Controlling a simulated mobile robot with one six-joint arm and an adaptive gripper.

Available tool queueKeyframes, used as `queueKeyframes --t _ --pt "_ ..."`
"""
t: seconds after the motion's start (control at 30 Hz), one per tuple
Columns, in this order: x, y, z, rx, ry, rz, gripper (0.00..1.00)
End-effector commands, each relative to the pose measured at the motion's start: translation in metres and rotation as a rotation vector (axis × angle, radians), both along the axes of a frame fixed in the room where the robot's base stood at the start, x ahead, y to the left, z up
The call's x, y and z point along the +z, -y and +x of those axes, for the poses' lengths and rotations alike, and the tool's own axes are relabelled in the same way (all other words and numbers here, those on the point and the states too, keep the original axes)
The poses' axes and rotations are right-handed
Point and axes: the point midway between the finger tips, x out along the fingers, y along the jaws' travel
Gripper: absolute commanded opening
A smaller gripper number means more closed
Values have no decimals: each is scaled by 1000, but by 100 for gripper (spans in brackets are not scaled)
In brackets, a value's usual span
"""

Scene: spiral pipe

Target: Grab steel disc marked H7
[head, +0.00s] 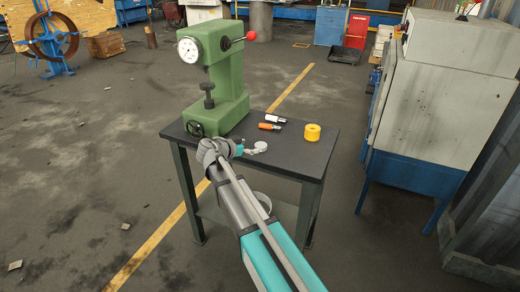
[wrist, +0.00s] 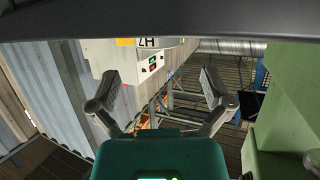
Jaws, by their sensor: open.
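The steel disc (wrist: 168,42) is pale grey with dark characters that look like an upside-down H7. It shows near the top of the wrist view, past the fingertips and between their lines. The disc is apart from the fingers in the wrist view. Much of it is cut off by the dark band there.
The green press (head: 216,78) stands close to my gripper on the dark bench (head: 312,151). The bench's right front is clear.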

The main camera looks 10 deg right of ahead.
Motion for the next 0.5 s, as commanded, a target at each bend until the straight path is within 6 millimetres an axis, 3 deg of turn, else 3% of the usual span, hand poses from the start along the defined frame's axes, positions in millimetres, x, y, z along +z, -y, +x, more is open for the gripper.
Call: queueKeyframes --t 0.5 --pt "-5 10 5 -2 -1 0 100"
